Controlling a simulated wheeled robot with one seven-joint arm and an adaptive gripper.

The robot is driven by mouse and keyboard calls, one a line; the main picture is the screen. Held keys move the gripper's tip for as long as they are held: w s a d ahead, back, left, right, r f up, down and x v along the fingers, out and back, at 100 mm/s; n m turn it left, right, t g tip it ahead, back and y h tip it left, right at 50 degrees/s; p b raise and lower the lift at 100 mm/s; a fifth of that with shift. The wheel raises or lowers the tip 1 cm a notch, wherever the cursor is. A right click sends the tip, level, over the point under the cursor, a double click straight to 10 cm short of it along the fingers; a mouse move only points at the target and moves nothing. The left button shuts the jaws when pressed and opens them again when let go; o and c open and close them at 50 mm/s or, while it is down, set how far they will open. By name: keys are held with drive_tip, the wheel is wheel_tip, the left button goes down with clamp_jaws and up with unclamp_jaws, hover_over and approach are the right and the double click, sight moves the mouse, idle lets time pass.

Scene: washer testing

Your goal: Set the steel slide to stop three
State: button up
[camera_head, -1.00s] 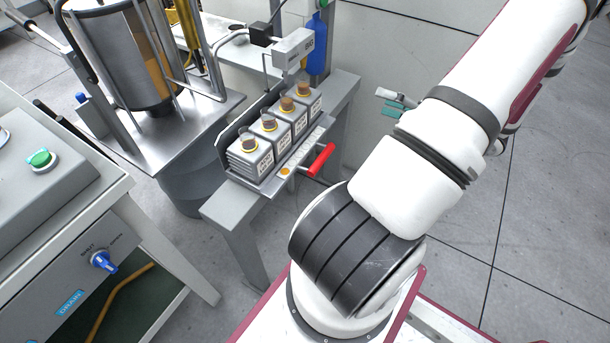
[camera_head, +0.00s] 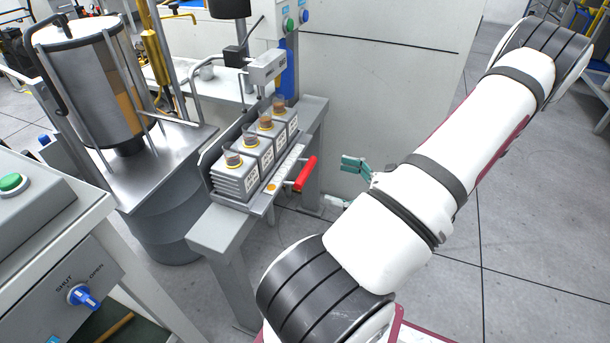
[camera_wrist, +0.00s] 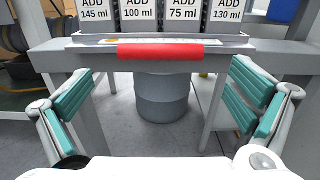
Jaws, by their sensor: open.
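The steel slide (camera_head: 262,205) is a narrow tray on a grey stand, carrying a row of grey labelled blocks with brown-topped cups. A red handle (camera_head: 306,173) sticks out from its front; it also shows in the wrist view (camera_wrist: 160,51). A pale marked strip (camera_head: 284,168) with an orange dot runs along the front edge; its stop marks are too small to read. My gripper (camera_head: 352,178) has teal finger pads and is open and empty, to the right of the handle and apart from it. In the wrist view the handle lies ahead, across the gap between the fingers (camera_wrist: 160,100).
The blocks (camera_wrist: 138,14) read ADD 145, 100, 75 and 130 ml. A spout device (camera_head: 268,66) hangs over the row. A steel tank (camera_head: 95,90) stands left, and a grey cabinet with a blue SHUT/OPEN knob (camera_head: 84,297) is front left. Open floor (camera_head: 500,230) lies right.

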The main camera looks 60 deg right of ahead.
sight(306, 169)
drive_tip(key=w, duration=0.2)
drive_tip(key=w+b, duration=0.1)
drive_tip(key=w, duration=0.2)
drive_tip(key=w+b, duration=0.1)
drive_tip(key=w, duration=0.2)
drive_tip(key=shift+w+a, duration=0.1)
drive_tip(key=shift+a, duration=0.15)
drive_tip(key=c, duration=1.4)
drive_tip(key=d, duration=0.2)
drive_tip(key=d+p, duration=0.1)
drive_tip(key=d, duration=0.2)
drive_tip(key=d+p, duration=0.1)
drive_tip(key=d, duration=0.1)
drive_tip(key=shift+w+d, duration=0.25)
drive_tip(key=shift+d, duration=0.05)
drive_tip(key=o, duration=1.4)
drive_tip(key=shift+s, duration=0.1)
